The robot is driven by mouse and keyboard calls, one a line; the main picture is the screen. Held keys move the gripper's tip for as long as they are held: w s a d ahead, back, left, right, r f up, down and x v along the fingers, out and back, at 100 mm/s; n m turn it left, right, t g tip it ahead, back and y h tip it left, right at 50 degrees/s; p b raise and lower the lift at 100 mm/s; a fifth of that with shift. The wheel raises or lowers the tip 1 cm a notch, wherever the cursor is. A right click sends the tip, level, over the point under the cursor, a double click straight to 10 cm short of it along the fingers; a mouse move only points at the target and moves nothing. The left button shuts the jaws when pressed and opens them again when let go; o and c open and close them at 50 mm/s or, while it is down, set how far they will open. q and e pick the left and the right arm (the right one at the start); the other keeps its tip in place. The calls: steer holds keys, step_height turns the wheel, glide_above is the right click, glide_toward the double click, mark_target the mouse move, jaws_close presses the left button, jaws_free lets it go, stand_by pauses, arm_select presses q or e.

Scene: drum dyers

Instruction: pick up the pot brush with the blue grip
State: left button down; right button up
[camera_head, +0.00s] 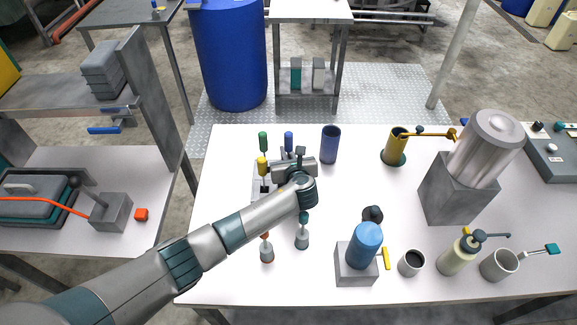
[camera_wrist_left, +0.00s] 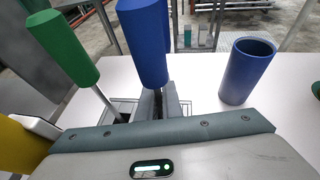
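The pot brush with the blue grip (camera_head: 288,138) stands upright at the rack on the table, beside the green-gripped brush (camera_head: 263,141). In the left wrist view its blue grip (camera_wrist_left: 146,42) rises just above my fingers. My left gripper (camera_head: 292,153) reaches in from the left, low at the stem. In the left wrist view the two grey fingers (camera_wrist_left: 159,103) are close together on both sides of the stem, below the grip, and look closed on it. The brush's lower end is hidden by my gripper. My right gripper is not in view.
A yellow-gripped brush (camera_head: 262,165) stands close on the near left. A dark blue cup (camera_head: 330,144) is to the right, also in the left wrist view (camera_wrist_left: 247,72).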

mark_target(288, 132)
arm_select(q)
steer(key=shift+r, duration=0.1)
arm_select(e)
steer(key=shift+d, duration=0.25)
